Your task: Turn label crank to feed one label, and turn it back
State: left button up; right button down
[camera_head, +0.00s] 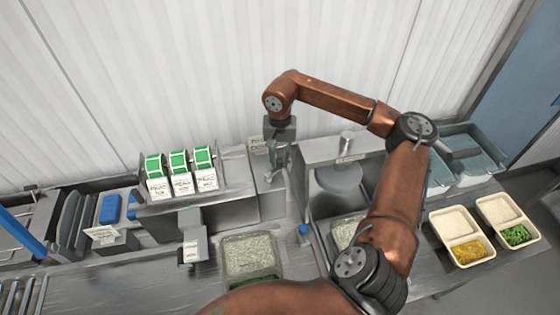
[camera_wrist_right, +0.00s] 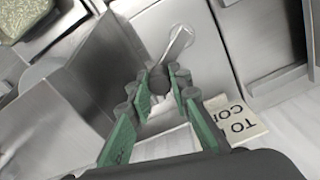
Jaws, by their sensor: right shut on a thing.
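My right gripper (camera_head: 279,163) reaches down from above to the grey metal housing (camera_head: 268,188) near the wall. In the right wrist view, my right gripper (camera_wrist_right: 162,82) has its green-padded fingers closed around the dark knob of the label crank (camera_wrist_right: 178,44). The crank's bright metal arm runs from the knob up to a round hub on the housing face. The fingers partly cover the knob. Three green-and-white label rolls (camera_head: 179,161) stand in a row left of the gripper, with printed labels hanging in front. My left gripper is not in view.
A printed sign (camera_wrist_right: 240,120) is beside the crank. A metal machine (camera_head: 318,152) stands right of the gripper. A rice container (camera_head: 278,268) is on the counter in front. Two filled trays (camera_head: 462,262) lie at the right. My right arm spans the space above the machine.

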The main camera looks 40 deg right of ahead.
aim_at(279, 159)
jog(key=c, duration=1.8)
grip_release()
jog(key=shift+w, duration=0.1)
jog(key=shift+o, duration=0.2)
notch_tip(279, 159, up, 12)
